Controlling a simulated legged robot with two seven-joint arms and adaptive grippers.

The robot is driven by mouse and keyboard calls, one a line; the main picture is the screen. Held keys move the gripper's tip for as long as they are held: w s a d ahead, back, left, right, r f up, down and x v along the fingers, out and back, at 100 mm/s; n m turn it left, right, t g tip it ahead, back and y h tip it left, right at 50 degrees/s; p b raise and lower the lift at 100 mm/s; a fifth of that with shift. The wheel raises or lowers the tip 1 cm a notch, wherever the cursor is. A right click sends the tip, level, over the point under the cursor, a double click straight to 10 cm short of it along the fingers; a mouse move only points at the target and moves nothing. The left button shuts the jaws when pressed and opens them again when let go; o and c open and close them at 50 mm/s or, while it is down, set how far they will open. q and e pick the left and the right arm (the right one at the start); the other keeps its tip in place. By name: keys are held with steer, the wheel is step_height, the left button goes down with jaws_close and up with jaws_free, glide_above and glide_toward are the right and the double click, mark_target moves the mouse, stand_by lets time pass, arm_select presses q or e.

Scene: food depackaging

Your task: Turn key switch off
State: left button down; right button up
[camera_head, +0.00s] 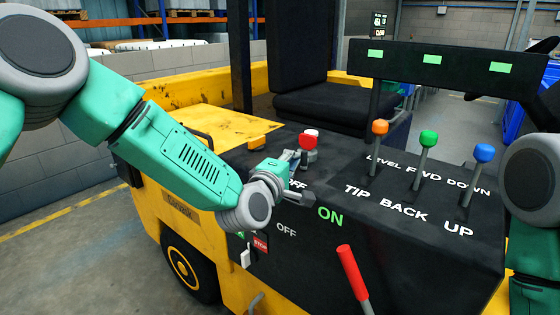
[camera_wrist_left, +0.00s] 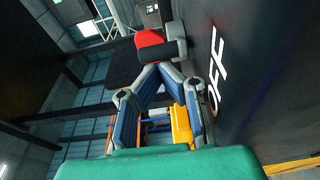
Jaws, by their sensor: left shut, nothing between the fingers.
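A red-topped switch (camera_head: 308,138) stands on the black console (camera_head: 345,180), behind a partly hidden white OFF label (camera_head: 297,183). I take it for the key switch. My left gripper (camera_head: 298,158) reaches in from the left, close to it. In the left wrist view my left gripper (camera_wrist_left: 158,68) has its fingers drawn together, with nothing held between them. The red and black switch head (camera_wrist_left: 150,39) is just beyond the fingertips. I cannot tell whether they touch. The OFF label (camera_wrist_left: 217,66) is to the right there. My right gripper is out of view.
Orange (camera_head: 379,127), green (camera_head: 428,138) and blue (camera_head: 484,153) knobbed levers stand on the console's right. A red-handled lever (camera_head: 351,270) rises in front. A green ON label (camera_head: 330,214) is on the console's edge. A black seat (camera_head: 320,107) is behind.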

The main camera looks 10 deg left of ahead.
arm_select(q)
steer(key=shift+s+d, duration=0.1)
steer(key=shift+d, duration=0.25)
steer(key=shift+s, duration=0.15)
stand_by(0.3)
